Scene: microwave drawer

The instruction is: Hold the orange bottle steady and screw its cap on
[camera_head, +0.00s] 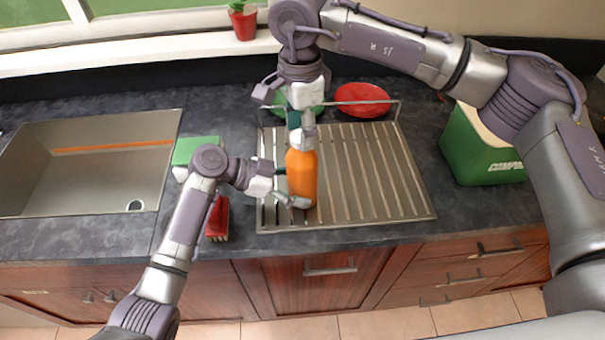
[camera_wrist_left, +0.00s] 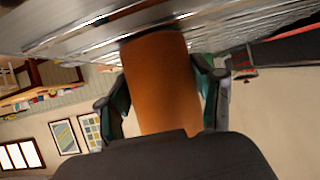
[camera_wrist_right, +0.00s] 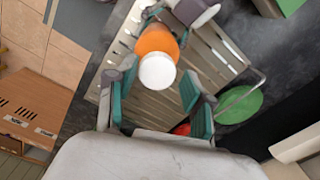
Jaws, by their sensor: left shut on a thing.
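The orange bottle (camera_head: 302,180) stands upright on the metal drainer, near its left side. My left gripper (camera_head: 288,186) is shut on the bottle's body from the left. In the left wrist view the bottle (camera_wrist_left: 162,85) fills the space between the two green-padded fingers (camera_wrist_left: 160,98). My right gripper (camera_head: 301,130) points down from above at the bottle's top, which it hides in the head view. In the right wrist view a white cap (camera_wrist_right: 157,72) shows over the bottle's top (camera_wrist_right: 157,41). The right fingers (camera_wrist_right: 160,78) are apart, with gaps beside the cap. I cannot tell whether the cap is threaded.
The drainer (camera_head: 425,205) has a low wire rail at the back, near a red dish (camera_head: 362,99) and a green one (camera_wrist_right: 240,104). A sink (camera_head: 35,160) lies left, with a green box (camera_head: 197,149) and red item (camera_head: 218,219) beside it. A green cooler (camera_head: 475,155) stands right.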

